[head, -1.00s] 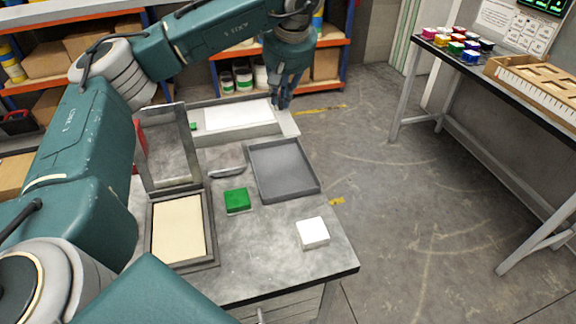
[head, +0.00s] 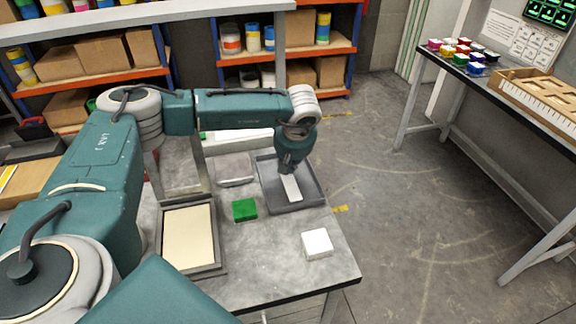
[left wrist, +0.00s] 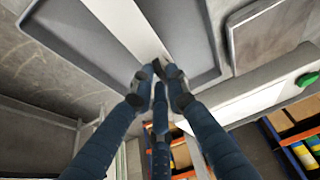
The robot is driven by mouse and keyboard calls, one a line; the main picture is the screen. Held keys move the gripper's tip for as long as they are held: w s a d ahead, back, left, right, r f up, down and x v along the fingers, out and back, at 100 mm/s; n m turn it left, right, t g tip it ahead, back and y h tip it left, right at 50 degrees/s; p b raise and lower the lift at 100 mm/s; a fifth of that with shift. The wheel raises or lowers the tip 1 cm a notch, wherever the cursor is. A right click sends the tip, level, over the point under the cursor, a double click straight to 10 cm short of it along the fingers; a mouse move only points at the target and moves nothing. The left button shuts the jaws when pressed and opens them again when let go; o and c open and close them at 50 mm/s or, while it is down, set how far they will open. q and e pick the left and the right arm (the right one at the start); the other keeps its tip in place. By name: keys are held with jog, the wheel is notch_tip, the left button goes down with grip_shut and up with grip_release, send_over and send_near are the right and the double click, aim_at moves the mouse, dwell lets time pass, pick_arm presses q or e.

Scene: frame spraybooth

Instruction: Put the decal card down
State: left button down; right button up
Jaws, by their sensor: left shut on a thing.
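My left gripper (head: 289,166) is over the grey tray (head: 317,190) at the right side of the bench. It is shut on the white decal card (head: 292,189), a narrow strip hanging toward the tray floor. In the left wrist view the fingers (left wrist: 160,76) close on the end of the card (left wrist: 122,22), with the tray (left wrist: 68,42) behind it. I cannot tell whether the card touches the tray floor. My right gripper is not in view.
A green block (head: 244,209) and a white block (head: 317,243) sit on the bench. A framed cream panel (head: 188,236) lies at left, with an upright frame behind it. A flat grey plate (head: 235,168) lies left of the tray. The bench front is clear.

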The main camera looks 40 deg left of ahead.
pick_arm(q)
jog(key=shift+f, duration=0.85)
jog(key=c, duration=1.7)
grip_release()
